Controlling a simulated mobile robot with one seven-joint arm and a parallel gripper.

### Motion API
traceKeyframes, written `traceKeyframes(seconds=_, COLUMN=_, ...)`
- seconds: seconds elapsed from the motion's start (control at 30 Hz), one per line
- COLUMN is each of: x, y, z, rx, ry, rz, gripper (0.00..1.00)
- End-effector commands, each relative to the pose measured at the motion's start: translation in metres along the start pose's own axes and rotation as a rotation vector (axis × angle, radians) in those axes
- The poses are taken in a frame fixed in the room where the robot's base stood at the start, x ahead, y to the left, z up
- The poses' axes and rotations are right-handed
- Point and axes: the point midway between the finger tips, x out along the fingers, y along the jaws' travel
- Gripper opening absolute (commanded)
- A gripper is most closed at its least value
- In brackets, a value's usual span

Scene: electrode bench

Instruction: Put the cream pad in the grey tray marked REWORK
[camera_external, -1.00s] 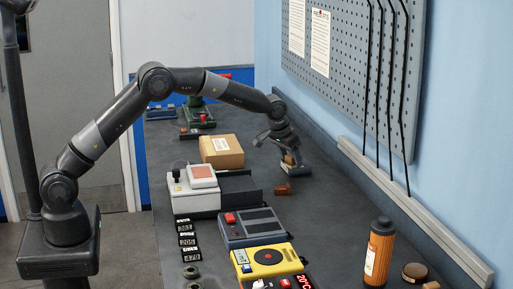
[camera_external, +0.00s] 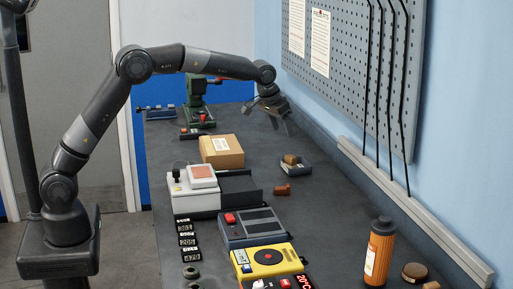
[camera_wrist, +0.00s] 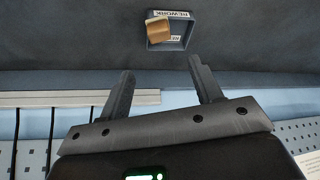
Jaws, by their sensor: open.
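The grey tray marked REWORK (camera_external: 304,170) sits on the bench right of the cardboard box. It also shows near the top of the wrist view (camera_wrist: 184,40), with its label readable. The cream pad (camera_external: 290,159), looking tan-brown here, lies in the tray; in the wrist view the pad (camera_wrist: 158,29) is tilted against the tray's left side. My gripper (camera_external: 285,132) is open and empty, raised above and behind the tray. In the wrist view its two fingers (camera_wrist: 160,80) are spread apart, clear of the tray and pad.
A cardboard box (camera_external: 222,152) stands left of the tray. A small red-brown block (camera_external: 282,190) lies in front of the tray. A white device (camera_external: 192,191), a yellow meter (camera_external: 266,260) and an orange bottle (camera_external: 379,252) are nearer. The bench right of the tray is clear.

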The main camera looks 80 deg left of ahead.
Motion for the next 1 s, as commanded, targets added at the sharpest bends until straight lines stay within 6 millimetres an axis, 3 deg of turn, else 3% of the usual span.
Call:
traceKeyframes(seconds=0.23, x=-0.012, y=0.000, z=0.004, rx=0.004, ry=0.001, rz=0.003, gripper=0.59)
traceKeyframes(seconds=0.37, x=-0.044, y=0.001, z=0.019, rx=0.022, ry=0.009, rz=0.016, gripper=0.59)
traceKeyframes(seconds=0.7, x=-0.155, y=-0.004, z=0.112, rx=0.108, ry=0.031, rz=0.066, gripper=0.59)
traceKeyframes(seconds=1.0, x=-0.220, y=-0.018, z=0.217, rx=0.190, ry=0.052, rz=0.107, gripper=0.59)
